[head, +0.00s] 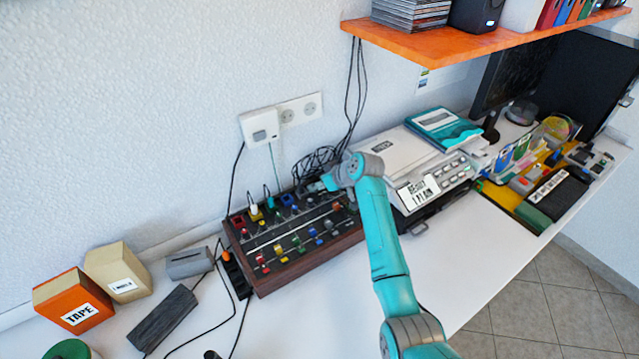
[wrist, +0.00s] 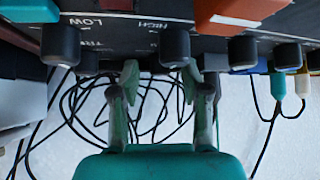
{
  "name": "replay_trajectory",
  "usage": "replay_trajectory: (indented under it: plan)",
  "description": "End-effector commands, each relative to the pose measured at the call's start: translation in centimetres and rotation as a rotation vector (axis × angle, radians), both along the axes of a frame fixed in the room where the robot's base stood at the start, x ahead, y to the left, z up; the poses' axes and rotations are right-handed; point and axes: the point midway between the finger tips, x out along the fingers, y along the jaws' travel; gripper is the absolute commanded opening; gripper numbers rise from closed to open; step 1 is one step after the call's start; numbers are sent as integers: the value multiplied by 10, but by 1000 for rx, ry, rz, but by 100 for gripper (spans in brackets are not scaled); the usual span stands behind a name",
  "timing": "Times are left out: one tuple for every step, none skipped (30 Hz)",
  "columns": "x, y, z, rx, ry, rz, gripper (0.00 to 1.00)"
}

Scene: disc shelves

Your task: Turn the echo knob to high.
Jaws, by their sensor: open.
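The mixer (head: 352,238) is a dark panel with several coloured knobs and sliders in a brown wooden case, on the white desk. In the wrist view its panel (wrist: 130,45) shows printed LOW and HIGH marks and a partly hidden word. A black knob (wrist: 174,48) stands beyond my fingertips, nearer the right finger, and another black knob (wrist: 60,45) is to the left. I cannot read an echo label, so I cannot tell which knob it is. My gripper (wrist: 157,88) is open and empty, its fingers apart near the panel edge. In the head view my gripper (head: 328,183) is over the mixer's far right part.
Tangled black cables (head: 318,160) lie behind the mixer. Colored plugs (wrist: 285,83) hang at the right in the wrist view. A grey-white machine (head: 425,165) stands right of the mixer, under an orange shelf (head: 470,42). Boxes (head: 72,302) stand at the left.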

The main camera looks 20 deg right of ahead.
Motion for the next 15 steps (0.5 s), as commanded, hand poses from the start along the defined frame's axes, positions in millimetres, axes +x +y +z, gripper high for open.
replay_trajectory:
  plan:
    - [0,0,0,0,0,0,46]
    - [0,0,0,0,0,0,46]
    - [0,0,0,0,0,0,46]
    - [0,0,0,0,0,0,46]
    - [0,0,0,0,0,0,44]
    - [0,0,0,0,0,0,34]
    - [0,0,0,0,0,0,26]
    - [0,0,0,0,0,0,19]
    - [0,0,0,0,0,0,9]
    - [0,0,0,0,0,0,1]
    - [0,0,0,0,0,0,0]
    - [0,0,0,0,0,0,0]
    - [0,0,0,0,0,0,0]
    - [0,0,0,0,0,0,0]
    - [0,0,0,0,0,0,0]
